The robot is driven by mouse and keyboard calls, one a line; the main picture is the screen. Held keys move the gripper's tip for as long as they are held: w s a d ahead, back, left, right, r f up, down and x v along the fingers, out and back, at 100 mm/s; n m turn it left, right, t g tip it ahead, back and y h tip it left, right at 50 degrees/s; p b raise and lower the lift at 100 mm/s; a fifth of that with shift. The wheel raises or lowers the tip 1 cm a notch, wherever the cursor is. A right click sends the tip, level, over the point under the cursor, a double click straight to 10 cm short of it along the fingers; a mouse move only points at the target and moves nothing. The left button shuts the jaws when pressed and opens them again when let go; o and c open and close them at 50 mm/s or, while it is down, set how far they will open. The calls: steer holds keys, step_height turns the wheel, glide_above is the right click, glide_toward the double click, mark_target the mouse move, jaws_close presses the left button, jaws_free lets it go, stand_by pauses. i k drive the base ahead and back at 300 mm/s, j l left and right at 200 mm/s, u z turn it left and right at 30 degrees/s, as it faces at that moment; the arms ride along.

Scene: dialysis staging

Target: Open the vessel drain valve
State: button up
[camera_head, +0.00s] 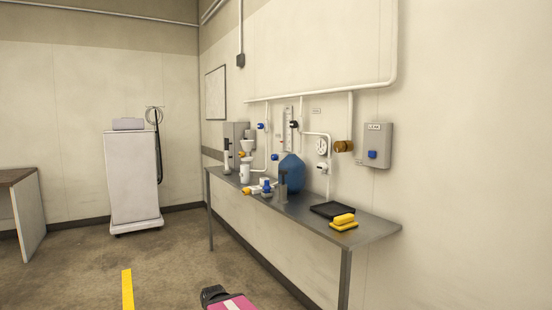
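A blue rounded vessel (291,177) stands upright on the grey bench along the right wall. Just left of it on the bench is a small fitting with a blue top (267,186). A yellow-ended fitting (246,190) lies further left, near the bench's front edge. A blue knob (274,157) on the pipework shows beside the vessel. I cannot tell which of these is the vessel drain valve, or whether it is open or shut. A pink and white part with a dark end, probably mine, shows at the bottom, away from the bench; no gripper fingers are visible.
The grey bench (378,228) carries a black tray (330,209) and a yellow block (343,221). A grey wall box (378,145) and brass fitting (343,146) are above. A white machine (132,180) and a table (30,210) stand left. Floor before the bench is clear.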

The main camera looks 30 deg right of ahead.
mark_target(322, 167)
steer(key=z, duration=1.3)
